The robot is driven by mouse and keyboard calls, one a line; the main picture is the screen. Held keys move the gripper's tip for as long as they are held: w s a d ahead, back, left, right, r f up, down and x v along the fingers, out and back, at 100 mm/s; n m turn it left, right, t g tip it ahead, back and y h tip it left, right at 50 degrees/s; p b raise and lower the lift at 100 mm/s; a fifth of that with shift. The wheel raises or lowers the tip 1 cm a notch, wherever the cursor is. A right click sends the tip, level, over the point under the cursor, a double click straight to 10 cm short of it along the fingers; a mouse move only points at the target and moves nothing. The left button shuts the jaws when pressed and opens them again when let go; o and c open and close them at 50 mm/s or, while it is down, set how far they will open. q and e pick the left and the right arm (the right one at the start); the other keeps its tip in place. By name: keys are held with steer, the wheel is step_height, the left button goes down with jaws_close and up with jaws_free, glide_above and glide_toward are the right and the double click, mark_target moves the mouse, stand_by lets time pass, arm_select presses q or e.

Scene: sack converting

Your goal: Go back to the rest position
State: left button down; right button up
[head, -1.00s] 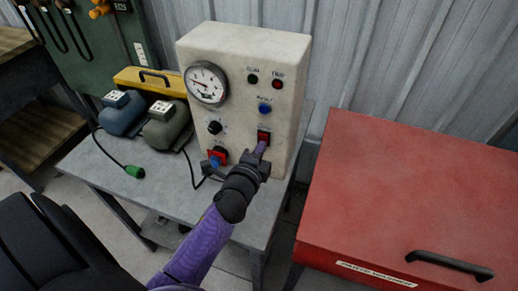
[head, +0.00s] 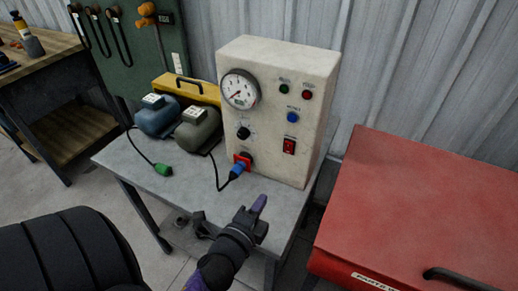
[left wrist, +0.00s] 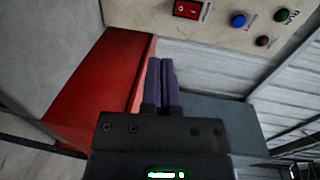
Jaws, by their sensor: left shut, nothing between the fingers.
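My left gripper (head: 257,205) is shut and empty, its purple fingertips together, in front of the control box and over the front edge of the grey table (head: 140,172). In the left wrist view the closed fingers (left wrist: 162,85) point toward the lower part of the box and touch nothing that I can see. The cream control box (head: 272,120) stands upright on the table, with a dial gauge (head: 240,89), a red rocker switch (head: 289,146), a blue button (head: 292,117) and a blue plug (head: 237,170) in its red socket. My right gripper is out of view.
A blue motor unit (head: 157,119) and a grey-green one (head: 199,130) sit left of the box, before a yellow case (head: 190,90). A green connector (head: 162,170) lies on the table. A red chest (head: 430,200) stands at right. A wooden workbench (head: 40,55) is at far left.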

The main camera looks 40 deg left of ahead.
arm_select(q)
steer(key=shift+s, duration=0.2)
stand_by(0.3)
steer(key=s+d+f+n+g+h, duration=0.45)
steer(key=s+d+n+g, duration=0.45)
steer(key=s+n+g, duration=0.45)
steer(key=s+f+g, duration=0.1)
steer(key=s+f, duration=0.1)
steer(key=f, duration=0.8)
steer(key=s+f, duration=0.2)
steer(key=f, duration=0.8)
steer(key=s+a+f, duration=0.1)
steer(key=s+f, duration=0.2)
steer(key=s, duration=0.3)
steer(key=s+a+f+g, duration=0.1)
steer(key=s+a+f, duration=0.1)
steer(key=s+f, duration=0.2)
steer(key=shift+s+a+f+m+y, duration=0.25)
steer(key=shift+s+m+y, duration=0.15)
steer(key=shift+s, duration=0.6)
